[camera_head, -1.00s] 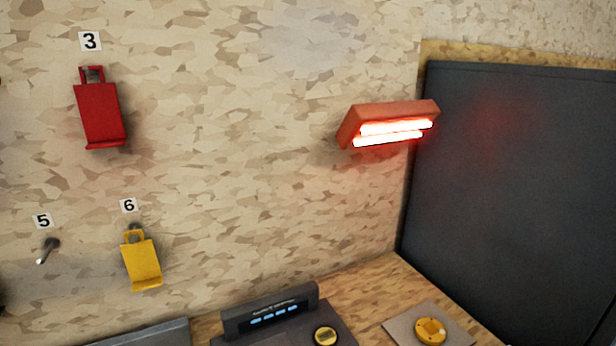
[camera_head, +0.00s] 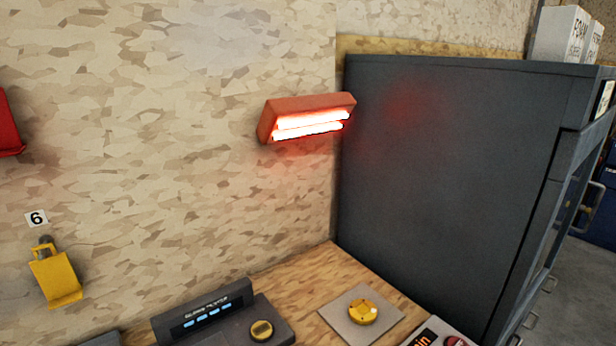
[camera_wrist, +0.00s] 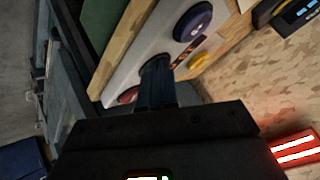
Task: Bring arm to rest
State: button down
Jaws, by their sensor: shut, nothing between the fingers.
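My gripper (camera_wrist: 157,72) shows in the wrist view as dark fingers pointing up the picture from the wide black wrist body. The fingers are shut together with nothing between them. In the wrist view they lie across a light grey panel on a wooden bench. A dark blue round button (camera_wrist: 193,22) is up and to the right of the fingertips. A red part (camera_wrist: 128,95) is at their left, partly covered. I cannot tell whether the fingers touch the panel. My arm and gripper are not in the head view.
A red lit lamp (camera_head: 308,117) is on the chipboard wall. A tall dark cabinet (camera_head: 440,180) stands at the right. A yellow holder (camera_head: 56,277) hangs under label 6. The bench holds a dark device (camera_head: 215,310) and a yellow round knob (camera_head: 362,311) on a plate.

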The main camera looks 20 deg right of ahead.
jog(key=s+a+f+t+h, duration=0.1)
jog(key=s+a+h, duration=0.2)
jog(key=s+a, duration=0.8)
jog(key=s+a+r+n+t, duration=0.1)
jog(key=s+r+n+t, duration=0.1)
jog(key=s+r, duration=0.5)
jog(key=s+a+r+n+t+y, duration=0.1)
jog(key=s+a+r+n+t, duration=0.1)
jog(key=s+r, duration=0.6)
jog(key=shift+s+a+n+t+b, duration=0.3)
jog(key=shift+n+t+b, duration=0.05)
jog(key=shift+n+t, duration=0.15)
